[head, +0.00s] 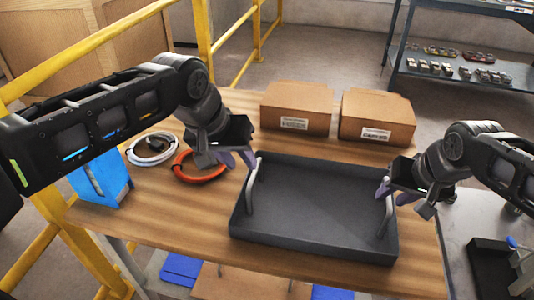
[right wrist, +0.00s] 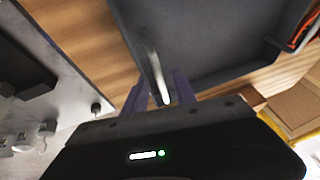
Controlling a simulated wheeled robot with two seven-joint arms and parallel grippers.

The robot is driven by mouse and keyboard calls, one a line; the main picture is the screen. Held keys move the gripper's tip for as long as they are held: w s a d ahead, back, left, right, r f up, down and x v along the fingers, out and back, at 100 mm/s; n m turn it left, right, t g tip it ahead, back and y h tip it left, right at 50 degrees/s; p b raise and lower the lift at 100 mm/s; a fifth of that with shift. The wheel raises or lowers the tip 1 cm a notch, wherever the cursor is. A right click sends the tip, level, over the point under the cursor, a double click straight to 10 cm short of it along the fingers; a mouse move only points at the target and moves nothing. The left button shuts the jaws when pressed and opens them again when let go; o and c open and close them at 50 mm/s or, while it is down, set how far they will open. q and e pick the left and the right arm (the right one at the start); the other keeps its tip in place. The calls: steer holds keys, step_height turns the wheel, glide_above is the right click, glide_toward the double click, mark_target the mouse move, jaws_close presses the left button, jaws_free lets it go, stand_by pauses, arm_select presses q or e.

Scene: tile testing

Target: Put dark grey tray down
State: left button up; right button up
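The dark grey tray (head: 315,240) is empty and looks level on the wooden table; I see no clear gap beneath it. It has a light grey handle at its left end (head: 250,190) and one at its right end (head: 386,215). My left gripper (head: 238,159) is open, its purple fingers spread just above the left handle. My right gripper (head: 392,192) is at the top of the right handle with its fingers apart. In the right wrist view the handle (right wrist: 153,60) runs between the purple fingers (right wrist: 162,92); their contact with it is partly hidden.
Two cardboard boxes (head: 297,109) (head: 376,117) stand behind the tray. An orange cable coil (head: 184,175), a white cable coil (head: 140,158) and a blue bin (head: 98,185) are on the left. A grey surface (head: 455,270) adjoins on the right. Yellow rails (head: 90,45) stand behind left.

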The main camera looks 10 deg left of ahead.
steer(key=v, duration=0.6)
steer(key=shift+r, duration=0.3)
steer(key=shift+s, duration=0.15)
